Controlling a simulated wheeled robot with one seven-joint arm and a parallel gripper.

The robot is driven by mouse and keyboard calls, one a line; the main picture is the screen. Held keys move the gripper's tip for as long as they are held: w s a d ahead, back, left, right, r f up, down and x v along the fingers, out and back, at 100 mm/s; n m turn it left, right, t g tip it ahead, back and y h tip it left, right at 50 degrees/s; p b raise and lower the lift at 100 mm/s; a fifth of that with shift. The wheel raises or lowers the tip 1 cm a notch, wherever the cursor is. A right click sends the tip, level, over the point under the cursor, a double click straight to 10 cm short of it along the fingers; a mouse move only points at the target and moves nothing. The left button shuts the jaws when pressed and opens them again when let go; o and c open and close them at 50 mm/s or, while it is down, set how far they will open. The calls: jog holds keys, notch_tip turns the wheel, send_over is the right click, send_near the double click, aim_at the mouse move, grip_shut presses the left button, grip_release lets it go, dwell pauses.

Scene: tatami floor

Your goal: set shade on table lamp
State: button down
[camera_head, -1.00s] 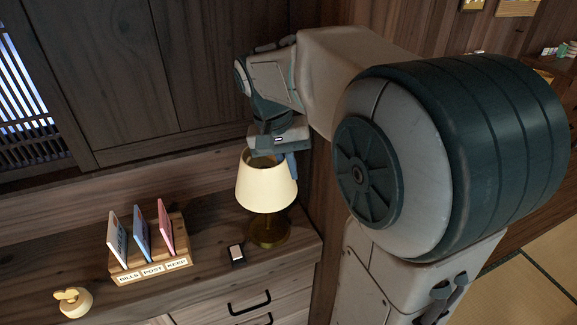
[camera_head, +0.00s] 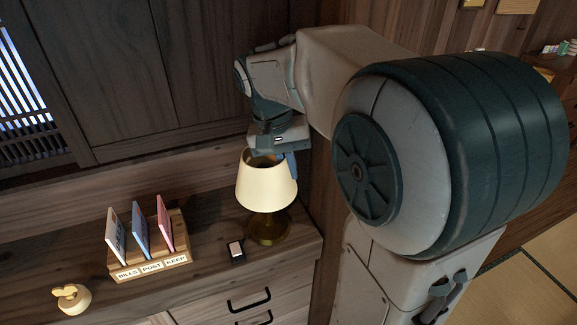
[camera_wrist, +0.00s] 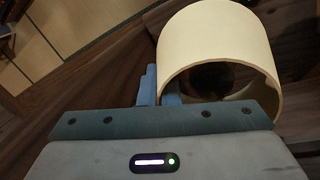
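The cream lamp shade (camera_head: 266,188) is upright above the brass lamp base (camera_head: 268,230) on the wooden cabinet top. Its lower edge hides the top of the base, so I cannot tell whether it rests on it. My gripper (camera_head: 288,160) points down at the shade's upper rim, with one blue finger outside the right side. In the wrist view the shade (camera_wrist: 205,42) lies between close-set blue fingers (camera_wrist: 160,90), one outside its wall and one at the inside of the rim. The gripper appears shut on the shade's wall.
Left on the cabinet stands a wooden letter rack (camera_head: 150,262) with several cards, labelled BILLS, POST, KEEP. A small dark device (camera_head: 235,250) lies in front of the lamp. A round pale wooden object (camera_head: 73,298) sits at front left. A wooden wall rises behind.

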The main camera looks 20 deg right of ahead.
jog(key=shift+a+b+x, duration=0.25)
jog(key=shift+b+x, duration=0.65)
jog(key=shift+x, duration=0.3)
jog(key=shift+w+f, duration=0.1)
jog(key=c, duration=1.6)
grip_release()
jog(key=shift+o, duration=0.2)
jog(key=shift+o, duration=1.4)
jog(key=shift+c, duration=0.3)
jog(key=shift+o, duration=0.7)
jog(key=shift+d+p+v, duration=0.25)
jog(key=shift+p+v, duration=0.8)
jog(key=shift+v, duration=0.25)
jog(key=shift+d+p+v, duration=0.15)
jog(key=shift+p+v, duration=0.6)
jog(key=shift+v, duration=0.15)
jog(key=shift+d+p+v, duration=0.15)
jog(key=shift+p+v, duration=0.6)
jog(key=shift+v, duration=0.15)
jog(key=shift+s, duration=0.25)
